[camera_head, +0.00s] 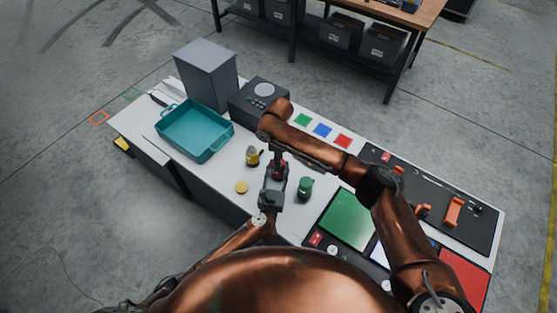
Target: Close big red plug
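A small red piece (280,168), which may be the big red plug, shows between my two grippers at the middle of the white table. My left gripper (273,180) reaches up to it from the lower left. My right gripper (278,157) points down at it from above. The two grippers are very close together and cover most of the red piece. I cannot tell whether either one is shut on it, or how the plug sits.
A yellow jar (253,157) stands just left of the grippers, a green jar (305,188) just right. A yellow disc (241,187) lies nearby. A teal bin (196,130), grey box (207,75) and black device (258,98) stand left; a dark tool board (470,217) lies right.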

